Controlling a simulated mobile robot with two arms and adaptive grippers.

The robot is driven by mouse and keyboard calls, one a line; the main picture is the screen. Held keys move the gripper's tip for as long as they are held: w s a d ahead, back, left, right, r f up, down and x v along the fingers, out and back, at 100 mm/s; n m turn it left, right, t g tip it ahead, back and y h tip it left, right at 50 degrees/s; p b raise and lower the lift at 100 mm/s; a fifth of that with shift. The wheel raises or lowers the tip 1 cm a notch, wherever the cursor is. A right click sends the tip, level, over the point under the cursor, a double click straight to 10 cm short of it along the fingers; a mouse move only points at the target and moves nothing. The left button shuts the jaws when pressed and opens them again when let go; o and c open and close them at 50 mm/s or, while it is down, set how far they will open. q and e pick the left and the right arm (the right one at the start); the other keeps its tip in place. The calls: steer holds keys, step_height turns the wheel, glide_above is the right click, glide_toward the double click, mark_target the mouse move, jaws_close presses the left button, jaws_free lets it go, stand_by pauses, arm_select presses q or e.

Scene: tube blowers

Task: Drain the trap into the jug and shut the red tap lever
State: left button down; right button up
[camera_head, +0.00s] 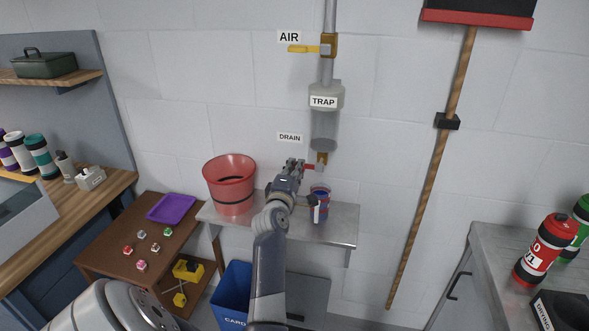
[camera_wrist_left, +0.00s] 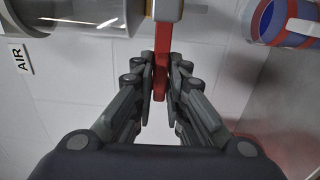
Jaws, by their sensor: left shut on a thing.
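The trap (camera_head: 325,128) is a clear cylinder with a grey top, on the vertical wall pipe; no liquid level can be made out in it. Below it is a brass drain valve (camera_head: 322,158) with the red tap lever (camera_head: 309,167), which points left, crosswise to the pipe. My left gripper (camera_head: 298,164) is shut on the lever. In the left wrist view the red lever (camera_wrist_left: 161,60) sits between the fingertips (camera_wrist_left: 162,72). The blue and red jug (camera_head: 321,207) stands on the metal shelf under the valve; its contents are hidden. My right gripper is not in view.
A red bucket (camera_head: 230,190) stands left of the jug on the metal shelf (camera_head: 340,230). A yellow AIR lever (camera_head: 303,49) sits higher on the pipe. A broom handle (camera_head: 430,180) is on the wall at the right. A blue bin (camera_head: 233,290) is below the shelf.

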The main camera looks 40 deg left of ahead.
arm_select(q)
steer(key=shift+w+r, duration=0.1)
steer(key=shift+r, duration=0.2)
steer(key=c, duration=1.7)
jaws_free()
steer(key=shift+w+f, duration=0.25)
steer(key=shift+f, duration=0.05)
steer(key=shift+v, duration=3.75)
